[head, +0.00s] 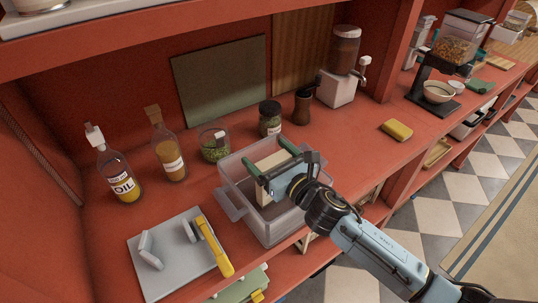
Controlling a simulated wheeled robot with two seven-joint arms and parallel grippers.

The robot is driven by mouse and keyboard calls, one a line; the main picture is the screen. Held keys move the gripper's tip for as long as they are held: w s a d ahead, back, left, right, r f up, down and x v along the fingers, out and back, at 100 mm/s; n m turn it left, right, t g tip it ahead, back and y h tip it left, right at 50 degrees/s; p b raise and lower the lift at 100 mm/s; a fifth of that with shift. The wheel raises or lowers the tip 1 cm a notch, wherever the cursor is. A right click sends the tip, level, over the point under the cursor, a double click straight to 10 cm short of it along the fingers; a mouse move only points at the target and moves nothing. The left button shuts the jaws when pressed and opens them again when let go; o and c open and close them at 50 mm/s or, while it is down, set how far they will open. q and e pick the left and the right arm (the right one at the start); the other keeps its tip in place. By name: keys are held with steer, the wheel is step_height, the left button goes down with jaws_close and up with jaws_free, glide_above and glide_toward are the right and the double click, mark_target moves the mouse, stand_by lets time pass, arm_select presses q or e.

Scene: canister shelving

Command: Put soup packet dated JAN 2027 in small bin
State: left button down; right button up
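A clear plastic bin (231,204) stands near the shelf's front edge. A pale beige packet (271,163) is upright in or just over it; no date can be read on it. My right gripper (270,156) is above the bin, with its green fingers spread wide on either side of the packet. Whether the fingers touch the packet is not clear, and the packet's lower part is partly hidden by the gripper and bin wall. My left gripper is not in view.
An oil bottle (122,175), an amber bottle (168,152), a green-filled glass (214,147) and a jar (270,118) stand behind the bin. A grey board (175,262) with a yellow-handled tool (215,247) lies left. A yellow sponge (397,130) lies right, with bare shelf around it.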

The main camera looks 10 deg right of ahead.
steer(key=shift+o, duration=1.1)
steer(key=shift+r, duration=0.1)
steer(key=shift+r, duration=0.2)
steer(key=v, duration=1.2)
steer(key=shift+r+b, duration=0.35)
